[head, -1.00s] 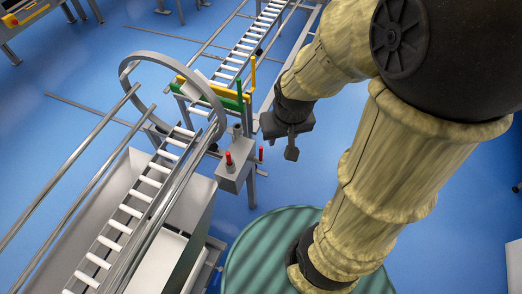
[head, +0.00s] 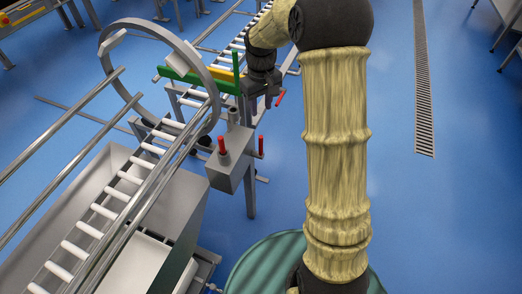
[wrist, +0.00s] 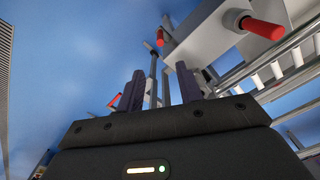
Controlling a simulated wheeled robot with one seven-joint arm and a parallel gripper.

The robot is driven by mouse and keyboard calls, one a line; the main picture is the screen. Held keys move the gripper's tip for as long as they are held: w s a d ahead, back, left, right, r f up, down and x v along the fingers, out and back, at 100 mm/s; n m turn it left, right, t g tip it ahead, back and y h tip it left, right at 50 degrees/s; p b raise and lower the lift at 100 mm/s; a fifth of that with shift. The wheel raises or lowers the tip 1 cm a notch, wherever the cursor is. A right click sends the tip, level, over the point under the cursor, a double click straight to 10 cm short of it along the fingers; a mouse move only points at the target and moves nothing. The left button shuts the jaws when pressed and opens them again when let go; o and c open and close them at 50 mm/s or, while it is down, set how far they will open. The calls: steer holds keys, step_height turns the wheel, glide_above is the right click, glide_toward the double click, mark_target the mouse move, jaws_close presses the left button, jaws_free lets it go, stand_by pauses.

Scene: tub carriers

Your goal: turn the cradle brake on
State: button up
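The cradle is a grey ring (head: 109,45) around the roller track, with green bars (head: 183,78) and a yellow bar (head: 228,76) beside it. My gripper (head: 262,103) is just right of these bars, pointing down. A small red handle (head: 280,98) is close to its right; which part it belongs to is partly hidden. In the wrist view my gripper (wrist: 160,88) has its dark fingers apart with nothing clearly held between them. A red handle (wrist: 115,100) shows just left of the left finger. I cannot tell which handle is the brake.
A grey box (head: 228,174) with red-tipped levers (head: 222,146) stands on a post in front of my gripper; it shows upper right in the wrist view (wrist: 210,35). Rails and a grey trough (head: 185,215) run at left. Blue floor at right is clear around a drain grate (head: 423,80).

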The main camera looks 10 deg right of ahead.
stand_by(0.3)
steer(key=b, duration=0.3)
glide_above(261, 154)
steer(key=f, duration=1.7)
steer(key=shift+w+d+f, duration=0.1)
steer(key=shift+w+f, duration=0.1)
steer(key=shift+w, duration=0.2)
jaws_close()
